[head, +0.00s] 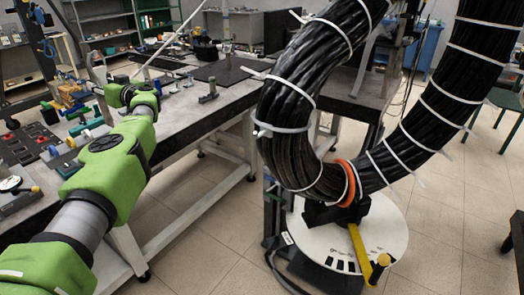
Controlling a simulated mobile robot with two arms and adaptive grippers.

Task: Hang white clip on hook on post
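My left gripper (98,72) is beyond the green wrist of my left arm, over the workbench at the upper left. It is small and partly hidden, and I cannot make out its fingers well. A pale curved piece shows at it; I cannot tell if this is the white clip or part of the gripper. A thin upright post (226,28) stands at the back of the bench, right of the gripper and apart from it. No hook is clear on it. A thin white rod (172,38) slants up from near my wrist. My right gripper is not in view.
A thick black cable bundle (285,100) with several white ties and an orange band (346,183) loops down over a round white base (385,232) with a yellow handle. The workbench (190,115) holds tools and a dark plate (222,70). Tiled floor lies open below.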

